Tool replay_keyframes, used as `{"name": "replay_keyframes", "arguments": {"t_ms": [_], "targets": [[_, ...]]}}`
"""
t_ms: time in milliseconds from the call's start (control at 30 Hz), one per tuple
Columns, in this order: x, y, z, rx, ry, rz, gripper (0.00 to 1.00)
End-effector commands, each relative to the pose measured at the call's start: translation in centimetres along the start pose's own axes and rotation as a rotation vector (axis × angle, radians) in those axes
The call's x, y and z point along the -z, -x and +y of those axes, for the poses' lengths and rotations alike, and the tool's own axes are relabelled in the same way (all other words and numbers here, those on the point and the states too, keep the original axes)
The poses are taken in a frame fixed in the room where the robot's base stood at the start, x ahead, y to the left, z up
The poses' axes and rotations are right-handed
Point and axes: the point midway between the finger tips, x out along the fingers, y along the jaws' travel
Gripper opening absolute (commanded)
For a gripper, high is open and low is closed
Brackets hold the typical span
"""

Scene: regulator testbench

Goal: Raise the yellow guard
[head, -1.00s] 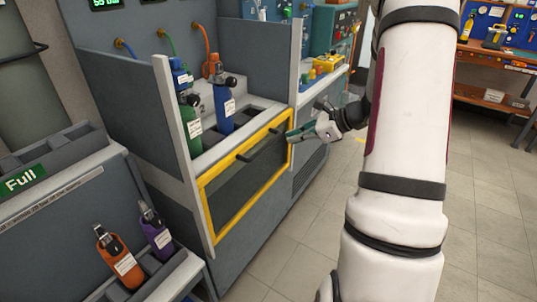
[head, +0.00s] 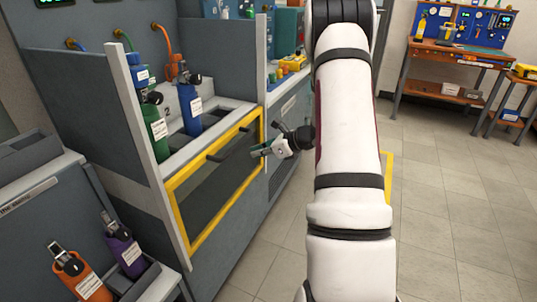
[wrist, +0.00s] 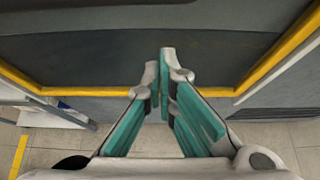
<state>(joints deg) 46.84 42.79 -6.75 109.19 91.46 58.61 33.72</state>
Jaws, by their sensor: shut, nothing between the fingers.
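The yellow guard (head: 214,185) is a dark panel in a yellow frame on the front of the grey bench. It is down, across the opening below the cylinders. A dark bar handle (head: 229,146) crosses its upper part. My gripper (head: 254,152) is in front of the guard near its right edge, to the right of the handle. In the wrist view the teal-padded fingers (wrist: 166,55) are together and empty. They point at the dark panel (wrist: 95,60), with the yellow frame below and to the right. The handle is not seen there.
A green cylinder (head: 154,130) and a blue cylinder (head: 190,105) stand in the bench behind the guard. Upright panels flank the bay. A rack at lower left holds orange (head: 80,275) and purple (head: 121,245) cylinders. The tiled floor (head: 440,215) at right is clear.

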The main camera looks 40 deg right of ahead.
Motion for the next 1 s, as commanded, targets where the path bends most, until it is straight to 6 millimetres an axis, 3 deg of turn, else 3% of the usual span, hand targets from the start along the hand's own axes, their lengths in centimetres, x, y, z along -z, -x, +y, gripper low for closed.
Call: {"name": "replay_keyframes", "arguments": {"t_ms": [33,200,767,1000], "targets": [[-1.1,0.6,-0.2,0.006,0.007,-0.003,0.0],[-2.6,1.1,-0.1,0.004,0.005,-0.002,0.0],[-3.3,1.5,-0.1,0.004,0.003,-0.002,0.0],[-6.1,3.2,-0.1,0.005,0.006,-0.004,0.0]]}}
